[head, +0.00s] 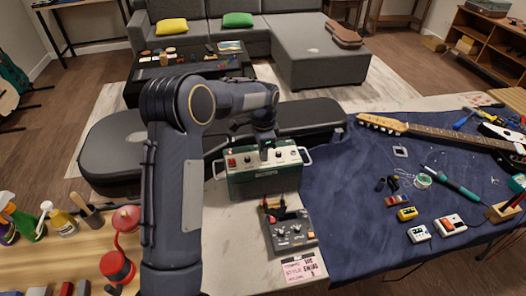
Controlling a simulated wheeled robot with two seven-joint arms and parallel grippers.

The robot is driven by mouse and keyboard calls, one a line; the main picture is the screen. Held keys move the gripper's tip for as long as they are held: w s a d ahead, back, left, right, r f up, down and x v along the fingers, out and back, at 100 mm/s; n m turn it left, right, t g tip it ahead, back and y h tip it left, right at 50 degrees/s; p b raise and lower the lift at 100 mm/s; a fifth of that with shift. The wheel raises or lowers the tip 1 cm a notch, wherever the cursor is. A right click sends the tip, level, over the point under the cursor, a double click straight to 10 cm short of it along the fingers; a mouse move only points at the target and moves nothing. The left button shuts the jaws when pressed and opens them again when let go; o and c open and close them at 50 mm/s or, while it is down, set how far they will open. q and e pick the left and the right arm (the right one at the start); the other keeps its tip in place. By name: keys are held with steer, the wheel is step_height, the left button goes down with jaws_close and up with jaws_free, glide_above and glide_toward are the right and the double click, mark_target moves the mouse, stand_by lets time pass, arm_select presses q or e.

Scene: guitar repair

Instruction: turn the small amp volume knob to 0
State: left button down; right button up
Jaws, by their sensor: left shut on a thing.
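The small amp (265,186) is a dark green box with a pale control panel and side handles. It stands on the light worktop in the middle of the head view. Red and dark controls show at the left of its panel. My left arm comes in from the left and bends over the amp. My left gripper (267,152) points down at the middle of the panel and is shut on a knob there. The fingers hide most of that knob, so its pointer and setting cannot be read. My right gripper is not in view.
A grey device with knobs (290,232) stands in front of the amp, above a pink label (301,270). A black guitar case (305,117) lies behind. At right, a blue cloth (350,215) carries a guitar (445,133), a soldering iron (455,186) and small pedals.

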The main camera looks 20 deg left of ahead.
arm_select(q)
steer(key=shift+n, duration=0.6)
steer(key=c, duration=1.3)
jaws_free()
steer(key=shift+c, duration=0.2)
steer(key=shift+r, duration=0.1)
step_height(320, 180, up, 8)
steer(key=shift+f+b, duration=0.15)
steer(key=shift+b, duration=0.2)
